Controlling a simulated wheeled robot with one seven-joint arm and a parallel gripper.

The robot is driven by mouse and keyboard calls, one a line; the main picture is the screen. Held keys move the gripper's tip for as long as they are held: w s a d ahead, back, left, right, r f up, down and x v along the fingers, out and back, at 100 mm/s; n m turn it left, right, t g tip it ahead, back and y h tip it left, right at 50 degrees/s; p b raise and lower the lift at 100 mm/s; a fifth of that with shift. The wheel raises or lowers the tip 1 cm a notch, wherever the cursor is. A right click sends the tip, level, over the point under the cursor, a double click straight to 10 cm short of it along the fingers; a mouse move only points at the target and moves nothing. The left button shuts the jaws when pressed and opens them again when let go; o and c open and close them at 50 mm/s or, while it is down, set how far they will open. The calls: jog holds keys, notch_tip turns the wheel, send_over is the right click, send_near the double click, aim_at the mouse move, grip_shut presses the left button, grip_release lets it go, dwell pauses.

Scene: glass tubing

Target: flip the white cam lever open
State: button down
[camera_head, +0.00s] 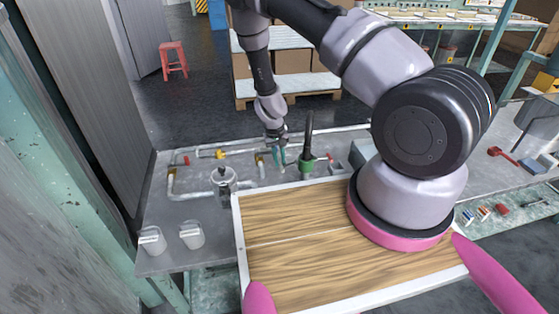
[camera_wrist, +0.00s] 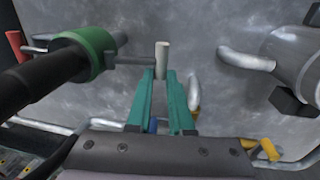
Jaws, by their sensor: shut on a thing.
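The white cam lever (camera_wrist: 162,57) shows in the wrist view as a short pale rod between the tips of my gripper's teal fingers (camera_wrist: 160,74). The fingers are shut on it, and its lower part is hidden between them. To the left is a green coupling (camera_wrist: 97,47) with a black handle or hose and a grey arm reaching toward the lever. In the head view my gripper (camera_head: 279,156) is at the bench, just left of the green coupling (camera_head: 307,163). The lever is too small to make out there.
Metal pipes with a yellow valve (camera_head: 219,154) run along the bench left of my gripper. A metal vessel (camera_head: 223,178) stands nearer, with two white cups (camera_head: 191,235) in front. A wooden board with white edging (camera_head: 300,215) fills the front middle. A grey cylinder (camera_wrist: 292,55) is at the wrist view's right.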

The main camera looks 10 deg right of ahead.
jog(key=shift+s+d+r+y, duration=0.1)
jog(key=shift+r+y, duration=0.25)
jog(key=shift+y, duration=0.3)
jog(key=shift+s+d+r+y, duration=0.1)
jog(key=shift+r+y, duration=0.2)
jog(key=shift+y, duration=0.35)
jog(key=c, duration=0.8)
grip_release()
jog(key=shift+r, duration=0.1)
jog(key=shift+w, duration=0.1)
jog(key=shift+r, duration=0.2)
notch_tip(320, 180, up, 10)
jog(key=d, duration=0.1)
jog(key=shift+d+r, duration=0.15)
